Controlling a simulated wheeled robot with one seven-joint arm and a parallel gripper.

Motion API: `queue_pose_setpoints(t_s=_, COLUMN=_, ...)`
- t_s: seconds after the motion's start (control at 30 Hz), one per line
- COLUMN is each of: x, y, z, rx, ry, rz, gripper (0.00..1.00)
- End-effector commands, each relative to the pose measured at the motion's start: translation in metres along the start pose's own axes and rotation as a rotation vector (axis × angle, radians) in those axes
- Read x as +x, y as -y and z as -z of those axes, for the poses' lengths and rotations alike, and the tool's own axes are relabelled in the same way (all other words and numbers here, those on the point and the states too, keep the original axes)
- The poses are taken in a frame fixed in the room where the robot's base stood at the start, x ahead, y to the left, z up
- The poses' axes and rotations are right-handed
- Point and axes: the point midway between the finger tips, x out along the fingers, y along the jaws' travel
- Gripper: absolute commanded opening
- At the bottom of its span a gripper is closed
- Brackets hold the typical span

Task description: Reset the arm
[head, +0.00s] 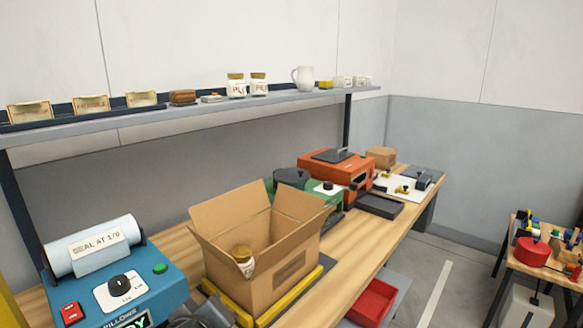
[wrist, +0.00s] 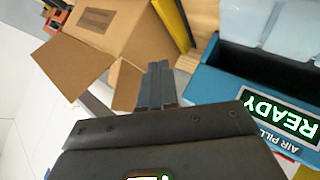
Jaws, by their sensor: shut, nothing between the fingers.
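My gripper (wrist: 155,84) shows in the wrist view with its two grey fingers together and nothing between them. It is in the air near the open cardboard box (wrist: 106,32) and the blue air pillow machine (wrist: 222,79). In the head view, the box (head: 278,278) stands with its flaps up on the wooden bench, and a jar with a gold lid (head: 243,258) shows inside it. A dark part of my arm shows at the bottom edge of the head view, between the machine and the box. The fingertips cannot be made out there.
The blue machine (head: 165,285) stands left of the box on the bench (head: 345,270). A yellow-edged platform (head: 243,318) lies under the box. Behind are a green device (head: 317,202) and an orange machine (head: 334,178). A shelf (head: 200,107) with jars runs above.

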Motion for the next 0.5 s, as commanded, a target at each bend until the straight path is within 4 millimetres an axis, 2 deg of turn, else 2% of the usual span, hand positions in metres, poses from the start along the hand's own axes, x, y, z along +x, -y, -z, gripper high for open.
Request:
queue_pose_setpoints(t_s=0.03, x=0.012, y=-0.009, z=-0.031, rx=-0.004, ry=-0.003, rz=-0.016, gripper=0.00)
queue_pose_setpoints(t_s=0.23, x=0.030, y=-0.036, z=-0.126, rx=0.002, ry=-0.063, rz=-0.045, gripper=0.00)
queue_pose_setpoints(t_s=0.37, x=0.026, y=-0.049, z=-0.186, rx=0.015, ry=-0.098, rz=-0.049, gripper=0.00)
queue_pose_setpoints(t_s=0.5, x=0.009, y=-0.057, z=-0.248, rx=0.042, ry=-0.130, rz=-0.043, gripper=0.00)
